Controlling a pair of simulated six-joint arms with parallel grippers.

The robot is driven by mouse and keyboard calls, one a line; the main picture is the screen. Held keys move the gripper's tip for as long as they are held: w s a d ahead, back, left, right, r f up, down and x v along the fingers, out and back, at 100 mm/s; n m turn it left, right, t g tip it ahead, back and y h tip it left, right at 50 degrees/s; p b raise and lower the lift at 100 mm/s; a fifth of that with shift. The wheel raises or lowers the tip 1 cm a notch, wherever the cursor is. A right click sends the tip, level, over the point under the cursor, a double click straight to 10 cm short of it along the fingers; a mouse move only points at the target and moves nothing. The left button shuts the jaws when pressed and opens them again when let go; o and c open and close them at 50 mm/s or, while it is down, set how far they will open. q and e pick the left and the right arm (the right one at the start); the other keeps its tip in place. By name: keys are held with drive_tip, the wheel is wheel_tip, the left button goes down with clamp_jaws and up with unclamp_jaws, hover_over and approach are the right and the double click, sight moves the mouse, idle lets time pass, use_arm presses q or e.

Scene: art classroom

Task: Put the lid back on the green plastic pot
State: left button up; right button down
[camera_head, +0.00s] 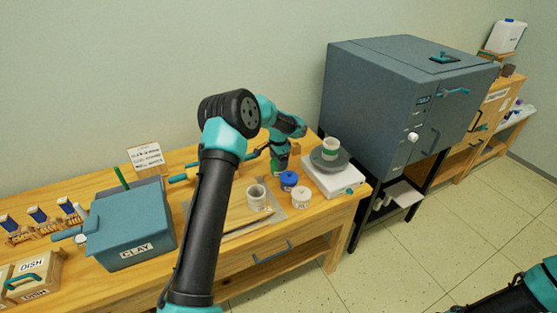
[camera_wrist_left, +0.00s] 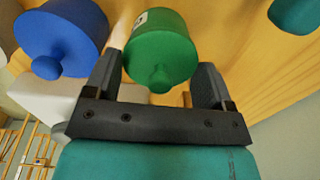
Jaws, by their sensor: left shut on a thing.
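The green pot (camera_head: 280,165) stands on the wooden bench beside the blue pot, mostly hidden under my left gripper (camera_head: 280,147). In the left wrist view, the round green lid (camera_wrist_left: 160,64) with its small knob is between the two fingers of my left gripper (camera_wrist_left: 157,82), which is shut on it. A bit of white label on the pot (camera_wrist_left: 141,18) shows behind the lid. The lid lines up with the pot, but I cannot tell whether it is fully seated. My right gripper is out of view.
A blue-lidded pot (camera_head: 289,180) and a white pot (camera_head: 301,198) stand close by. A grey cup (camera_head: 257,196) is on a board. A white device (camera_head: 333,181) carries a cup. A clay box (camera_head: 130,225) is left; a kiln (camera_head: 385,100) is right.

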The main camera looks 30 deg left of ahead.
use_arm(q)
drive_tip(key=o, duration=0.9)
drive_tip(key=shift+c, duration=0.2)
drive_tip(key=shift+r, duration=0.15)
drive_tip(key=shift+r, duration=3.35)
clamp_jaws()
drive_tip(key=shift+f, duration=2.05)
drive_tip(key=shift+r, duration=0.1)
